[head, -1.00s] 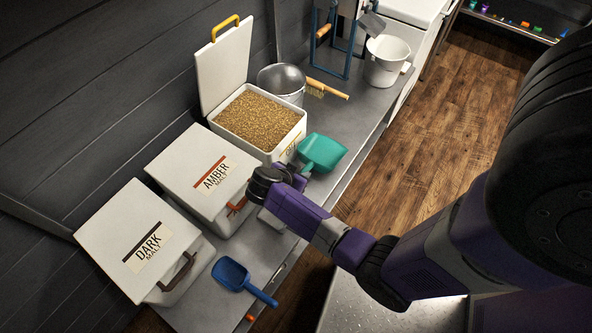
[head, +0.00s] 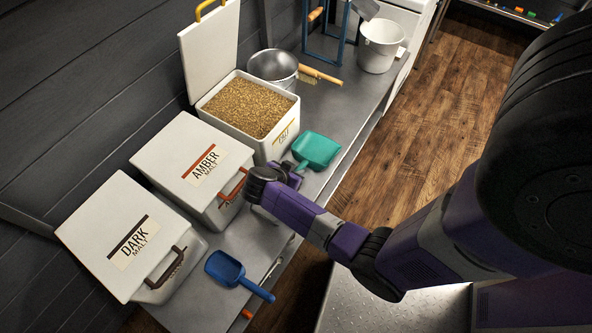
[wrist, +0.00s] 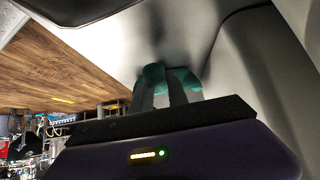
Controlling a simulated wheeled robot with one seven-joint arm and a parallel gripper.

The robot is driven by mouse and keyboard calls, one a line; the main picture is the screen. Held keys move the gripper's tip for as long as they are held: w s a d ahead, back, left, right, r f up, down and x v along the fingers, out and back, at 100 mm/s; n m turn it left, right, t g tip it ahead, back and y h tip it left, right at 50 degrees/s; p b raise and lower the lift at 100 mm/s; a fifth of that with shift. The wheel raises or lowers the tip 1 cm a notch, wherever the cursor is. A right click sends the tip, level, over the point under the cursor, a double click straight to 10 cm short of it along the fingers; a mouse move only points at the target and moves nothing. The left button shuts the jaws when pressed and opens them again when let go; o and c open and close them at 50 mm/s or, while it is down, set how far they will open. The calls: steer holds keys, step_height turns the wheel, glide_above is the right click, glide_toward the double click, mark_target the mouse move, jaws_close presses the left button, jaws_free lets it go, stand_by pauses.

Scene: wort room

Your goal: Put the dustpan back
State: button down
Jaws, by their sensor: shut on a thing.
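My gripper (head: 290,176) is shut on the handle of a green scoop (head: 317,150), which looks like a small dustpan. It holds the scoop by the front of the open pale malt bin, near the counter edge. In the wrist view, a bit of green (wrist: 153,74) shows at the fingertips; the grip itself is mostly hidden. A blue scoop (head: 225,267) of similar shape lies on the counter before the dark malt bin. A grey flat pan-like piece (head: 366,9), cut off at the top, is by the blue stand. I cannot tell for certain which one is the dustpan.
The dark malt bin (head: 110,255) and amber malt bin (head: 180,180) are closed. The open bin (head: 286,128) is full of grain. Behind it are a metal bucket (head: 265,66), a brush (head: 325,77), a blue stand (head: 322,45) and a white bucket (head: 377,57). Bare counter lies right of the bins.

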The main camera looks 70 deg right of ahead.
steer(key=c, duration=1.2)
jaws_free()
steer(key=v, duration=0.2)
steer(key=shift+w+a+r, duration=0.15)
steer(key=shift+a+r, duration=0.05)
steer(key=w+a, duration=0.1)
steer(key=a, duration=0.3)
steer(key=a+b, duration=0.1)
steer(key=a, duration=0.3)
steer(key=w+a+b, duration=0.1)
steer(key=a, duration=0.3)
steer(key=shift+w+r, duration=0.2)
steer(key=shift+w, duration=0.1)
